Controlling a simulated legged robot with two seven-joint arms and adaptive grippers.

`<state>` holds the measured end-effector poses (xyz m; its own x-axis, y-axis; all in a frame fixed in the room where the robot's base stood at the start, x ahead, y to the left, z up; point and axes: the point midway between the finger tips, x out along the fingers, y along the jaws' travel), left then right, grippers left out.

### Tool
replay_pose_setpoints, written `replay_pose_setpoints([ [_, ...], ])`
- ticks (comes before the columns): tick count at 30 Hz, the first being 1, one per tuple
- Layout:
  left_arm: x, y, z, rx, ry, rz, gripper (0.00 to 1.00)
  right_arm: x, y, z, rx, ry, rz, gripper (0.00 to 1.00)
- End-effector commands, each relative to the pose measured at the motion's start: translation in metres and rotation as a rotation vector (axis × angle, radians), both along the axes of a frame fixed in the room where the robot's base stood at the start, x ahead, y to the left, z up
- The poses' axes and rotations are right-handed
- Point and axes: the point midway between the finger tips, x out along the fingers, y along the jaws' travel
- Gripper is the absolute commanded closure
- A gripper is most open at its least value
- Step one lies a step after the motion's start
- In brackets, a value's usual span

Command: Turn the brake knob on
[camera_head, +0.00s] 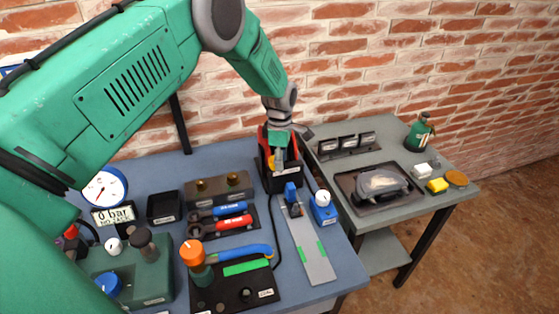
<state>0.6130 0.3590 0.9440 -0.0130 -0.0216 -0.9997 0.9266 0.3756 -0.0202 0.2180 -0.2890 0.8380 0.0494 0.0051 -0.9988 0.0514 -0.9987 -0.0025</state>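Several knobs show, and I cannot tell which is the brake knob, as their labels are too small to read. A white-topped knob sits on a small blue block (325,213) at the right of the blue-grey table. A green box (155,283) at the lower left carries a white knob (114,248), a dark knob (141,240) and a blue knob (108,284). My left gripper (279,153) is at the back of the table, over a black and red bin (285,180), apart from these knobs. Its fingers are small and partly hidden. My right gripper is out of view.
A second grey table (440,150) stands at the right. A brick wall closes the back.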

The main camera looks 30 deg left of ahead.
Motion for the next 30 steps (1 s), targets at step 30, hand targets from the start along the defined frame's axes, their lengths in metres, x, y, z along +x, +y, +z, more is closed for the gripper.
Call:
replay_pose_setpoints([
  [30,-0.003,0.005,-0.005,0.024,0.011,-0.173,0.93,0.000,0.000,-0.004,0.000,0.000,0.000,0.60],
])
